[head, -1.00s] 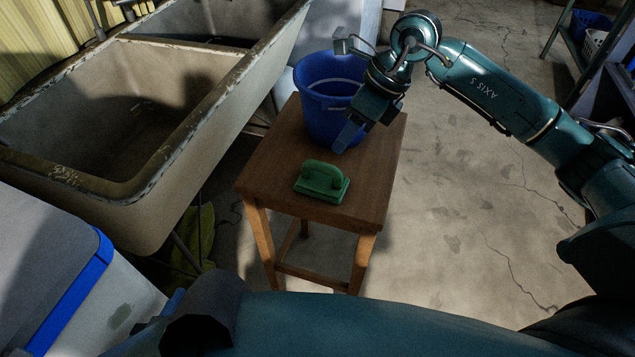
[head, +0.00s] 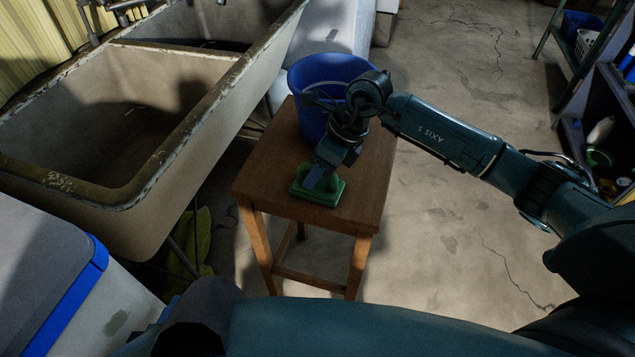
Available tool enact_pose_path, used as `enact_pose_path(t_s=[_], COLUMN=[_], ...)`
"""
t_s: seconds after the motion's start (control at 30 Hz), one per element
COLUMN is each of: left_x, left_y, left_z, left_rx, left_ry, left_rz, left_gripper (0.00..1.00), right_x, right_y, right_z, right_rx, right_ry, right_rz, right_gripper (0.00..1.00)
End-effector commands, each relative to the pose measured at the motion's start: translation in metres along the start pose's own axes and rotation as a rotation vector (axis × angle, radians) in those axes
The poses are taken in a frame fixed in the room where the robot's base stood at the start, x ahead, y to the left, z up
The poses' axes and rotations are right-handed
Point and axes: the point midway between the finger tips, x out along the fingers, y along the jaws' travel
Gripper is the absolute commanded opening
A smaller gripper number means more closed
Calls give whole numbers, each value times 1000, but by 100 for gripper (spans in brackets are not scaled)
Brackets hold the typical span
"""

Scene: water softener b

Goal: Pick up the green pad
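The green pad (head: 326,194) lies on the wooden stool (head: 262,182) near its front edge, with its handle on top. My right gripper (head: 316,176) is directly over the pad, at its handle, and hides part of it. A finger reaches down at the handle. I cannot tell whether the fingers are closed on the handle or only beside it. The pad still rests on the stool top. My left gripper is not in view.
A blue bucket (head: 309,112) stands on the stool behind the gripper. A stone double sink (head: 150,190) is to the left, and a white box with a blue edge (head: 70,310) is at lower left. Shelves stand at upper right. The floor (head: 440,230) right of the stool is clear.

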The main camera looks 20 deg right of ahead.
Motion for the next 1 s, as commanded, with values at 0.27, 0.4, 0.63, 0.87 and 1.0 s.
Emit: enact_pose_path(t_s=[0.27, 0.4, 0.63, 0.87, 1.0], left_x=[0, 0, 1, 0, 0], left_y=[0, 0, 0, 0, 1], left_z=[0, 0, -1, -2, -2], left_rx=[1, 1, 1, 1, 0], left_ry=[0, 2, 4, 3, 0], left_rz=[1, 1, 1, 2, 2], left_gripper=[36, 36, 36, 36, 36], right_x=[-1, -1, -1, -21, -47], right_y=[0, 0, 0, 3, 9], right_z=[0, 0, 0, 9, 20], right_rx=[0, 0, 0, -3, -4], right_ry=[0, 0, -1, -3, -5], right_rz=[0, 0, 0, -3, -3], right_gripper=[11, 0, 0, 0, 0])
